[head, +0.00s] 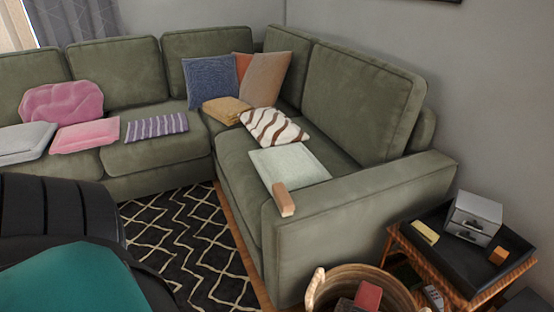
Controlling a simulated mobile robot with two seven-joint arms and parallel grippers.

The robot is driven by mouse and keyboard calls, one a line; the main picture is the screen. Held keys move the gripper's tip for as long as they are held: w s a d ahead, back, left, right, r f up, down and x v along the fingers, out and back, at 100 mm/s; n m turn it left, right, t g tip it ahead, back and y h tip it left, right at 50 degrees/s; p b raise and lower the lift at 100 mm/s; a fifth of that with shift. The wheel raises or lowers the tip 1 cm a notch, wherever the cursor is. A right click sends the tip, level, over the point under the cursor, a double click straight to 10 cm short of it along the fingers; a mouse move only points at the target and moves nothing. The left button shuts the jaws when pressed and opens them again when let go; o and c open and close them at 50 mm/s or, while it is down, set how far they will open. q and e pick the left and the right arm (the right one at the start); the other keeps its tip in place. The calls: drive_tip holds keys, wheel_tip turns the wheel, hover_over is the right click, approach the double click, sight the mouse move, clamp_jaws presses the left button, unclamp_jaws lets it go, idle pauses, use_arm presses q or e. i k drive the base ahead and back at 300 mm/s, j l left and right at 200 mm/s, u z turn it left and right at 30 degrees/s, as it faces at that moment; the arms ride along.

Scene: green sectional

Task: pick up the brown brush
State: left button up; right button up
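I cannot make out a brown brush for certain. Neither of my grippers shows in the head view, and nothing is seen touching this item.
The green sectional (370,200) holds several cushions and folded cloths. A wicker basket (315,290) and a side table with a black tray (450,258) stand at the lower right. A black ribbed shape (60,212) with a teal surface (75,282) fills the lower left. The patterned rug (185,245) is clear.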

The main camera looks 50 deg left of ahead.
sight(285, 203)
drive_tip(key=i+j, duration=0.1)
drive_tip(key=j, duration=0.3)
drive_tip(key=i+j, duration=0.1)
drive_tip(key=j, duration=0.35)
drive_tip(key=i+j, duration=0.1)
drive_tip(key=j, duration=0.3)
drive_tip(key=i+j, duration=0.1)
drive_tip(key=j, duration=0.35)
